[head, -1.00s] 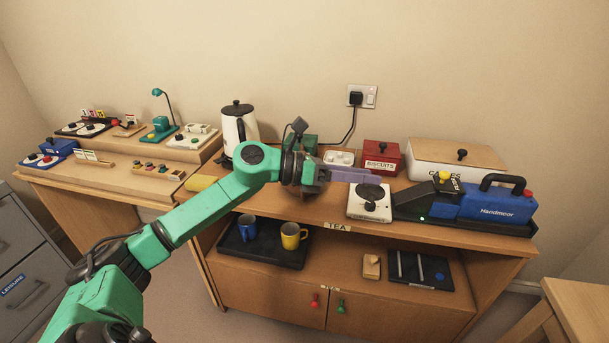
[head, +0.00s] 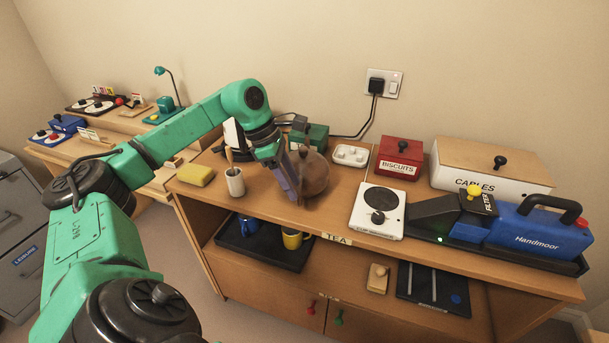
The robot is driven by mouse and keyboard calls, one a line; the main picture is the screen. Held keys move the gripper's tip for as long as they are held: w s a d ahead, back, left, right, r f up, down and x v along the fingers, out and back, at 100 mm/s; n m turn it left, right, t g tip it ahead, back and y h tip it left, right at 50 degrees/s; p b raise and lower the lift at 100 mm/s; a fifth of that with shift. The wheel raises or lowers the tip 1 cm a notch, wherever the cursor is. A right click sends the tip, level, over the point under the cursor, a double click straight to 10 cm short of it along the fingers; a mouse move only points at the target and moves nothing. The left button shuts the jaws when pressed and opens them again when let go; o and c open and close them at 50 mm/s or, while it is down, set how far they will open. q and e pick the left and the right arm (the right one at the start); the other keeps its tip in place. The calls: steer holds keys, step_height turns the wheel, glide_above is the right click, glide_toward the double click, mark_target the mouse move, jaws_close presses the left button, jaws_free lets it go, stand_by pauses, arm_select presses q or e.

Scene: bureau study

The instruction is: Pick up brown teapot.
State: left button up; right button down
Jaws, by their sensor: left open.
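The brown teapot (head: 315,176) stands on the top of the tea cabinet, left of the white hot plate. Its left side is partly hidden by my left gripper (head: 294,198). The gripper points down at the teapot's left side, its purple-grey fingers low by the pot. It is open; whether a finger touches the pot or lies around its handle I cannot tell. My right gripper is not in view.
A white hot plate (head: 379,210), a red biscuits box (head: 399,158) and a white egg tray (head: 350,155) stand to the right. A green box (head: 312,137) is behind the teapot.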

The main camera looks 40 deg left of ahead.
mark_target(299, 194)
arm_select(q)
steer(key=x, duration=0.3)
steer(key=shift+d, duration=0.1)
steer(key=shift+d+f, duration=0.1)
steer(key=shift+f, duration=0.25)
steer(key=shift+w+f, duration=0.1)
steer(key=shift+w, duration=0.05)
jaws_close()
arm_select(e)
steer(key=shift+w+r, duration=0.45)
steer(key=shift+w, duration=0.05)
